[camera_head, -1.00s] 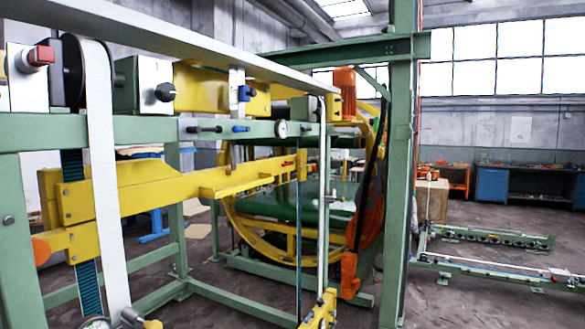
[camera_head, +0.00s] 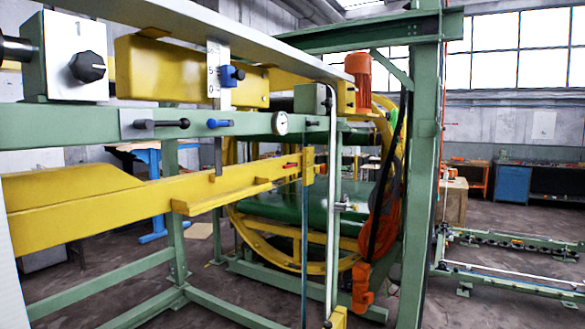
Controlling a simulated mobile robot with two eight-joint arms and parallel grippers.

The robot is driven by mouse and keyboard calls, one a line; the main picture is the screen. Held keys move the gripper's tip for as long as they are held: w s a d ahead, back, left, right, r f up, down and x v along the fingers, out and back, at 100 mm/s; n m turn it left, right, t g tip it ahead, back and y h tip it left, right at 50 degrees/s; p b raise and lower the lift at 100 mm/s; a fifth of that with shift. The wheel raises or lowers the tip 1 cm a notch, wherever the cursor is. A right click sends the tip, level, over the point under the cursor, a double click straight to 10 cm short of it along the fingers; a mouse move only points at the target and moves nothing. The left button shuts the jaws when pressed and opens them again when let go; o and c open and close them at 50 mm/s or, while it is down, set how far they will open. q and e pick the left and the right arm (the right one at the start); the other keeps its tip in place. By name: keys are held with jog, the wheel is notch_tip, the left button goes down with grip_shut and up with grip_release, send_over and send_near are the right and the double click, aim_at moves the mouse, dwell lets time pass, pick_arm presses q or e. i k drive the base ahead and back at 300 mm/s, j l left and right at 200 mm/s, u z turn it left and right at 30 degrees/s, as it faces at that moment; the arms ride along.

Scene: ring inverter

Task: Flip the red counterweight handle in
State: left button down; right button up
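A small red handle (camera_head: 291,166) sits on top of the yellow beam (camera_head: 100,205), near the beam's right end. It looks like the counterweight handle, but it is small, and I cannot tell its exact position. The beam runs from the left edge toward a yellow end piece (camera_head: 308,165) by a thin upright rod. Neither of my grippers is in view.
A green frame rail (camera_head: 60,125) carries a black lever, a blue lever (camera_head: 217,123) and a round gauge (camera_head: 280,123). A green post (camera_head: 427,200) stands right of the yellow ring (camera_head: 240,225).

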aim_at(290, 163)
jog(key=i+l+u, duration=0.1)
jog(key=i+l, duration=0.65)
jog(key=i+l+u, duration=0.15)
jog(key=i+l, duration=0.7)
jog(key=i+l+u, duration=0.1)
jog(key=i+l, duration=0.8)
